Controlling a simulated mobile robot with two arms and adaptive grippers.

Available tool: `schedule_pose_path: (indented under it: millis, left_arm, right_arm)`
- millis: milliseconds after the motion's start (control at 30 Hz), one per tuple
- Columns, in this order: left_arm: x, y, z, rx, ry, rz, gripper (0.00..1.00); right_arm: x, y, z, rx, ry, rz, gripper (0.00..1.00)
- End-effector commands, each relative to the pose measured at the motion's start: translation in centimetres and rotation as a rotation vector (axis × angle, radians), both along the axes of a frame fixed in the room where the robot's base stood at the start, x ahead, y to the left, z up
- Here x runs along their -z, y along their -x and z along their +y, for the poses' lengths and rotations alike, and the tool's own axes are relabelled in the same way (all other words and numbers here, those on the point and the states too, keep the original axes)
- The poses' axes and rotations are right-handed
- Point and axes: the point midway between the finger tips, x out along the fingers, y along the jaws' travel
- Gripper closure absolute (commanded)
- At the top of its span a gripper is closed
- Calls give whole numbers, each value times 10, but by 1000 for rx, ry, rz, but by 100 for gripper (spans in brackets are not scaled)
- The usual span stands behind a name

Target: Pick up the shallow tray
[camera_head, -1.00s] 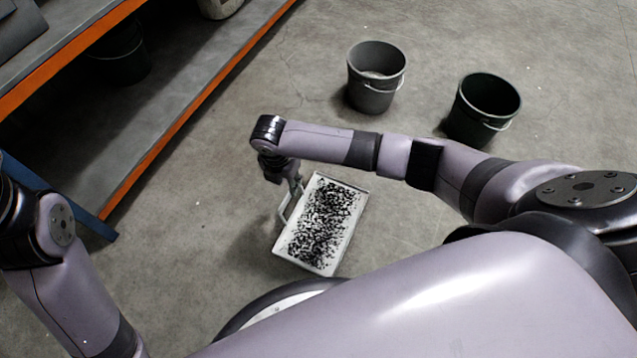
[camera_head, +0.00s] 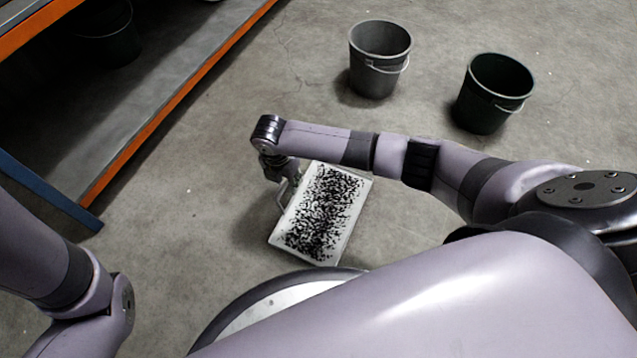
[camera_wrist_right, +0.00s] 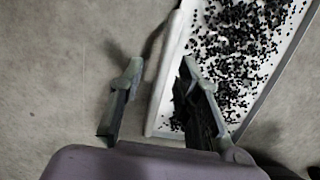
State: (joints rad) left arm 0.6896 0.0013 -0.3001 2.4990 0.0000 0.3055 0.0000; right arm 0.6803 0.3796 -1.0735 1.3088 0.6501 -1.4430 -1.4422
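The shallow tray (camera_head: 272,241) is a white rectangular pan strewn with black bits. It lies in the middle of the head view, and part of it shows at the top right of the right wrist view (camera_wrist_right: 166,78). My right gripper (camera_head: 287,191) is at its left long side, pointing down. In the right wrist view my right gripper's fingers (camera_wrist_right: 160,80) are spread, with the tray's left wall between them; one finger is outside and the other over the inside. I cannot tell whether they touch the wall. My left gripper is out of view; only my left arm shows.
A grey bucket (camera_head: 379,75) and a dark green bucket (camera_head: 488,97) stand on the floor beyond the tray. A shelf with an orange edge (camera_head: 160,122) and a blue post (camera_head: 45,190) runs along the left. The floor around the tray is mostly clear.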

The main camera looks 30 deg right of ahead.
Motion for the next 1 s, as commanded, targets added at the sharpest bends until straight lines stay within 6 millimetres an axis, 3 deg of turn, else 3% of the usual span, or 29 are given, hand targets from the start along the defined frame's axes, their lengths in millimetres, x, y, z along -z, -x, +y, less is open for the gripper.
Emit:
schedule_pose_path:
  millis: [300, 767, 1000]
  left_arm:
    - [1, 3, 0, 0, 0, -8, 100]
    - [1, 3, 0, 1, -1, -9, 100]
    - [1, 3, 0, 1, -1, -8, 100]
  right_arm:
    - [4, 0, -1, 0, 0, 0, 69]
    - [4, 0, -1, 0, 0, 0, 99]
    - [4, 0, -1, 0, 0, 0, 100]
